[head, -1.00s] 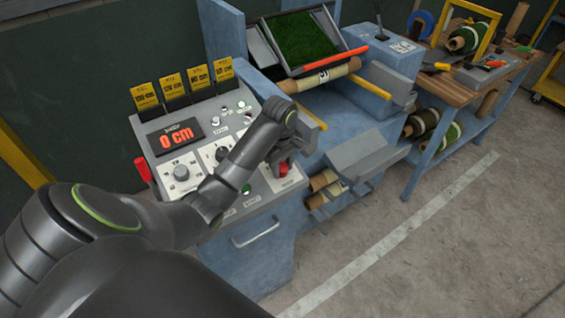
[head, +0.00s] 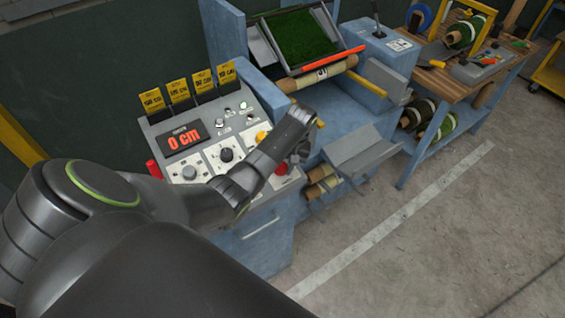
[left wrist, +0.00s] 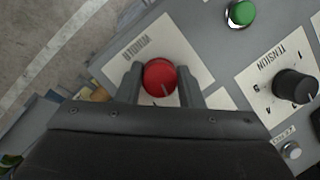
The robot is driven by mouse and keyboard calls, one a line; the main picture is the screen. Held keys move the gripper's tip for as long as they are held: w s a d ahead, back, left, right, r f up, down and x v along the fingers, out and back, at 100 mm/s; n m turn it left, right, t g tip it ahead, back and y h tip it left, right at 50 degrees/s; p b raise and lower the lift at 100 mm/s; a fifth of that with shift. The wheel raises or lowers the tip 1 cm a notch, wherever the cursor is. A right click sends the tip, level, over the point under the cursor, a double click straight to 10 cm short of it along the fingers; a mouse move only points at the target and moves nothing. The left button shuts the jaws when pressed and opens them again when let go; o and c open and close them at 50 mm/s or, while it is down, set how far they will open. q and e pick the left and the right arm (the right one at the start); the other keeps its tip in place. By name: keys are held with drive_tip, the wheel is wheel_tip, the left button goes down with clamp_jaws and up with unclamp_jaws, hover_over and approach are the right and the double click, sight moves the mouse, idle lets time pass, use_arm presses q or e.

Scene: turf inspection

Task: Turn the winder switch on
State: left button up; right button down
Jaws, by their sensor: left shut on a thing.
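The winder switch (left wrist: 160,76) is a round red knob with a pale pointer line, on a white plate with a WINDER label (left wrist: 137,46), in the left wrist view. My left gripper (left wrist: 160,84) is shut on this knob, one finger on each side of it. In the head view my left gripper (head: 288,165) is over the right front part of the grey control panel (head: 208,147), and my arm covers much of that area. My right gripper is not in view.
A green button (left wrist: 241,13) and a black TENSION knob (left wrist: 295,86) are close to the gripper. The panel display (head: 184,138) reads 0 cm. A turf tray (head: 300,38) and a grey ledge (head: 362,152) are to the right. Open floor is at front right.

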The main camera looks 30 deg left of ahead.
use_arm(q)
drive_tip(key=m+y, duration=0.1)
drive_tip(key=m, duration=0.2)
drive_tip(key=m+y, duration=0.1)
drive_tip(key=m, duration=0.2)
drive_tip(key=shift+m, duration=0.3)
idle(0.3)
drive_tip(key=o, duration=1)
drive_tip(key=shift+c, duration=0.2)
